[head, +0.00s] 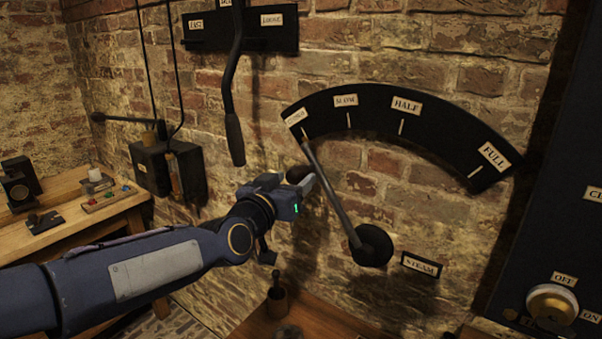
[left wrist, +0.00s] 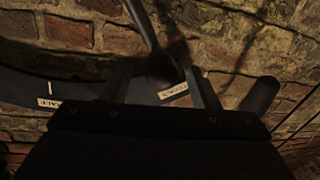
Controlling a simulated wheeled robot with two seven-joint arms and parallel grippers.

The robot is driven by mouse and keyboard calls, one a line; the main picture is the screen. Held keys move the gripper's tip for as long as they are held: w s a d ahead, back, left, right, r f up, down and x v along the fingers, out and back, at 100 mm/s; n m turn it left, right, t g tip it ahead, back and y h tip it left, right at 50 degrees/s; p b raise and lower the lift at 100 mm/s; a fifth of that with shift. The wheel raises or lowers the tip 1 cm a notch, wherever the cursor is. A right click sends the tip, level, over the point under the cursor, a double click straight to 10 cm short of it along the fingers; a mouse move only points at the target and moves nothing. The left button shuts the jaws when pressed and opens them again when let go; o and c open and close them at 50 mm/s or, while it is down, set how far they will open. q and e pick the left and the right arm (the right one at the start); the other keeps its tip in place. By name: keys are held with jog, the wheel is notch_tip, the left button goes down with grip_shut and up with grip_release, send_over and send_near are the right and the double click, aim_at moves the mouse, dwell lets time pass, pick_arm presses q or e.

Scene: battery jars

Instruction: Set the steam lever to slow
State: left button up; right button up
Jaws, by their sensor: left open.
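The steam lever (head: 335,200) is a grey rod rising up and left from a round black hub (head: 372,246). Its tip is at the leftmost label of the black curved scale (head: 375,107), whose label is hard to read. The slow label (head: 345,100) is just right of that, followed by half and full. My left gripper (head: 310,182) is open beside the upper part of the lever. In the left wrist view the lever's rod (left wrist: 143,25) runs to a dark knob (left wrist: 161,66) between the two open fingers. I cannot tell whether they touch it. My right gripper is out of view.
A steam plate (head: 421,264) is right of the hub. Another long lever (head: 234,130) hangs above my left gripper. A black wall box (head: 168,168) and a wooden bench (head: 75,220) are at left. A dark panel with an off/on knob (head: 552,305) is at right.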

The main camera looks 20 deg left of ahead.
pick_arm(q)
jog(key=shift+w+d+p, duration=0.2)
jog(key=shift+w, duration=1)
jog(key=shift+w+d+p, duration=0.15)
jog(key=shift+w, duration=1)
jog(key=shift+c, duration=0.2)
